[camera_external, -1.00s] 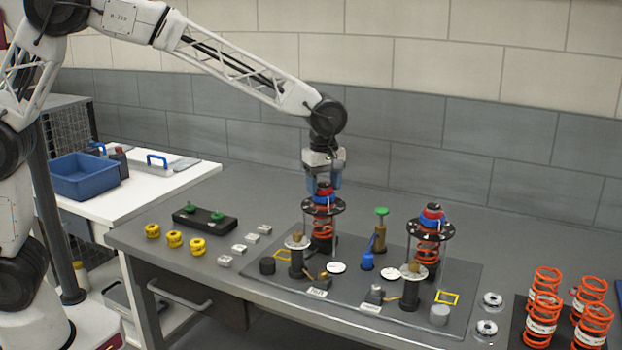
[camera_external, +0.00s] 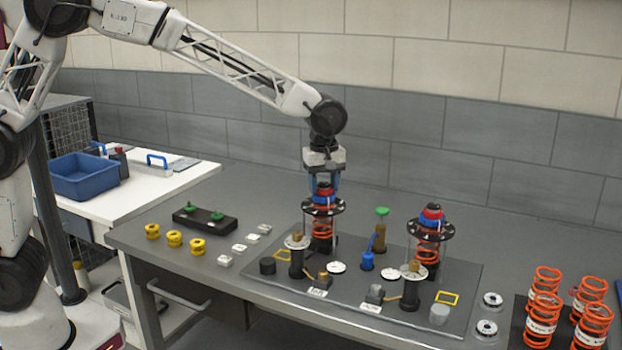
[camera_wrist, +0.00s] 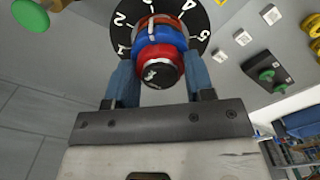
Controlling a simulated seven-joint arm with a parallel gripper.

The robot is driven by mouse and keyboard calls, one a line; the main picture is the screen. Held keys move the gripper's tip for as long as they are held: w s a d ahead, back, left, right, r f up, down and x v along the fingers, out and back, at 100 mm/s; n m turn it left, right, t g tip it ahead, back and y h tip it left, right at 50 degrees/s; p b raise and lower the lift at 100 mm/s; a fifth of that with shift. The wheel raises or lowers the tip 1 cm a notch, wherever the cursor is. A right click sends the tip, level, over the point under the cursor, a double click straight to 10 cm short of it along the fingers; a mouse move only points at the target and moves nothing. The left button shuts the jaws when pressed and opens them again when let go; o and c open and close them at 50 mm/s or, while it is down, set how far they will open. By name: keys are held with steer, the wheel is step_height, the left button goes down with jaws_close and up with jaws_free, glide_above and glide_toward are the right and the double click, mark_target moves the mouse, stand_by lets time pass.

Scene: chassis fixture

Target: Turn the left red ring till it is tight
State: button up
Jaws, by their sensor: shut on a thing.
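The left red ring (camera_external: 323,189) sits on top of the left spring stand, above a blue ring and a black numbered disc (camera_external: 311,206). In the wrist view the red ring (camera_wrist: 158,68) has a black centre with a white mark, and the blue ring (camera_wrist: 160,40) lies behind it. My gripper (camera_external: 323,183) points straight down over the stand. Its two blue fingers (camera_wrist: 160,74) stand on either side of the red ring and are shut on it. The finger contact faces are partly hidden.
A second spring stand (camera_external: 430,222) with its own red and blue rings stands to the right. A green-topped post (camera_external: 381,230) and a blue part (camera_external: 367,261) stand between them. Yellow rings (camera_external: 173,239) and several small light blocks lie left; loose orange springs (camera_external: 541,318) stand far right.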

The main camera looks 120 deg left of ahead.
steer(key=m, duration=0.3)
steer(key=shift+m, duration=0.4)
steer(key=m, duration=0.3)
steer(key=shift+m, duration=0.3)
steer(key=m, duration=0.3)
steer(key=shift+m, duration=2.3)
steer(key=o, duration=0.7)
steer(key=shift+r, duration=0.1)
